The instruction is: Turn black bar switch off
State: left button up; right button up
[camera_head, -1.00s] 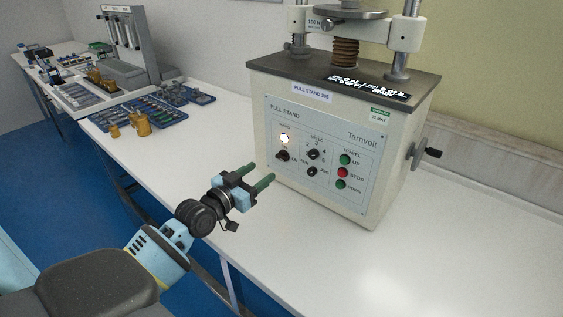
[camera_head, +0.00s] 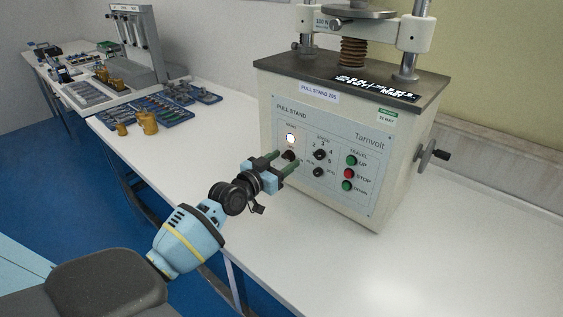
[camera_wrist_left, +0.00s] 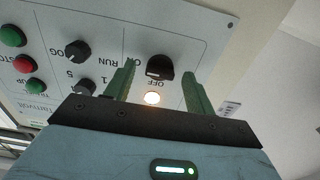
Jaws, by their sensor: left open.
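The pull stand tester (camera_head: 345,150) is a cream box with a dark top and a grey control panel. Its black bar switch (camera_head: 289,155) sits below a lit white lamp (camera_head: 291,138), partly hidden by my gripper. In the left wrist view the black bar switch (camera_wrist_left: 160,67) shows near OFF and ON labels, with the lit lamp (camera_wrist_left: 152,98) beside it. My left gripper (camera_head: 287,162) is open and empty, its green fingers pointing at the panel. In the left wrist view its fingertips (camera_wrist_left: 156,68) lie on either side of the switch; whether they touch it I cannot tell.
Beside the switch are two black knobs (camera_head: 319,155), and green and red travel buttons (camera_head: 349,174). A crank handle (camera_head: 440,154) sticks out at the tester's right. Blue trays (camera_head: 160,112) with brass weights lie at the left. The front table (camera_head: 330,260) is clear.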

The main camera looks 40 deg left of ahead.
pick_arm(q)
jog(key=shift+c, duration=0.4)
jog(key=c, duration=0.9)
jog(key=shift+n, duration=0.3)
pick_arm(e)
jog(key=shift+r, duration=0.1)
pick_arm(q)
jog(key=n, duration=0.2)
jog(key=shift+r+n+p, duration=0.1)
jog(key=shift+n+p, duration=0.25)
jog(key=shift+n, duration=0.05)
jog(key=n, duration=0.5)
jog(key=shift+p, duration=0.35)
jog(key=shift+n+p, duration=0.5)
jog(key=shift+n, duration=4.2)
pick_arm(e)
jog(key=shift+w+r, duration=0.3)
jog(key=shift+r, duration=0.3)
jog(key=shift+w+r, duration=0.25)
jog(key=shift+r, duration=0.35)
jog(key=shift+d, duration=0.1)
